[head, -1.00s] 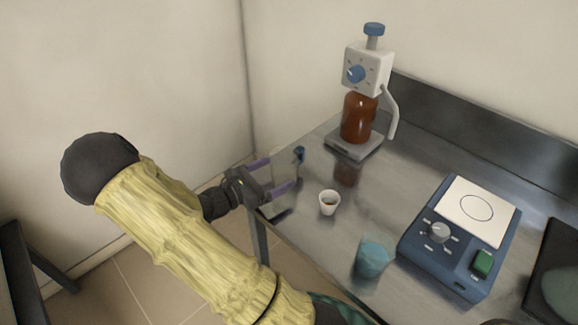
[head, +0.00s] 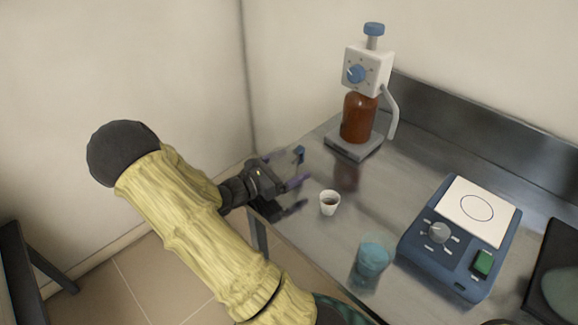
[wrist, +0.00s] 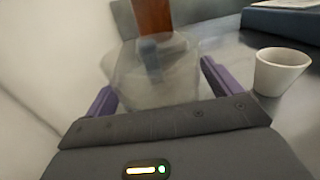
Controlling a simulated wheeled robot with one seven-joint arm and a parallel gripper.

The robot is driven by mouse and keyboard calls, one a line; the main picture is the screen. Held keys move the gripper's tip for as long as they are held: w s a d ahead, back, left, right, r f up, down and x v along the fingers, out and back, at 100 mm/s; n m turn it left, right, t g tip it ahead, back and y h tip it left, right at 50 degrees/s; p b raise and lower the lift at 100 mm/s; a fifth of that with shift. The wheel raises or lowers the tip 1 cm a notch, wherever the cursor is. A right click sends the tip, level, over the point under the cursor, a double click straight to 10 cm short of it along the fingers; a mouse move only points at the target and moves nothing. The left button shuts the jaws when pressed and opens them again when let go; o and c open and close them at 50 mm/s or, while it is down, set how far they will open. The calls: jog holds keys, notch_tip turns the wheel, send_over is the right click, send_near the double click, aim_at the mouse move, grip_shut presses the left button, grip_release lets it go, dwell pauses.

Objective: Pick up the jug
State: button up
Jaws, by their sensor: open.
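A clear, see-through jug (wrist: 158,75) stands on the steel bench, straight ahead of my gripper in the wrist view. A dark blue part (wrist: 150,50) shows at its upper middle. In the head view the jug (head: 283,160) is only faint, with the small blue part at its right. My gripper (head: 297,194) is open at the bench's left edge, its purple fingers pointing right. In the wrist view the fingers (wrist: 158,98) lie to either side of the jug's lower part. I cannot tell whether they touch it.
A small white cup (head: 329,203) stands just right of my fingers. A beaker of blue liquid (head: 373,258) is nearer the front. A dispenser on a brown bottle (head: 358,118) stands behind. A blue hotplate (head: 452,262) is at right.

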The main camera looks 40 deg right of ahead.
jog(key=c, duration=1.1)
jog(key=shift+r, duration=0.1)
notch_tip(320, 180, up, 10)
jog(key=p, duration=0.1)
jog(key=shift+p, duration=0.3)
jog(key=shift+w, duration=0.15)
